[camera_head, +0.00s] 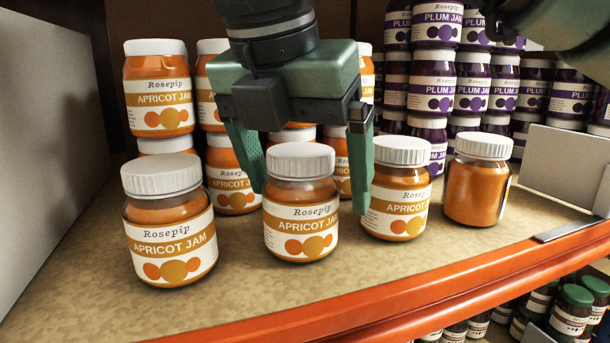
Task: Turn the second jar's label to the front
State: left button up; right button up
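Several orange apricot jam jars with white lids stand in a front row on the shelf. The second jar (300,228) from the left shows its label to the front, with the print set slightly right.
The leftmost jar (170,245) shows its label. Stacked apricot jars (158,100) stand behind, and plum jam jars (435,85) at the back right. A pale divider (565,165) stands right of the row. The orange shelf edge (400,303) runs along the front, with free shelf before the jars.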

jog(key=v, duration=0.7)
jog(key=shift+s+a+r, duration=0.15)
jog(key=shift+s+r, duration=0.15)
jog(key=shift+r, duration=0.1)
jog(key=shift+w, duration=0.1)
jog(key=shift+w, duration=0.1)
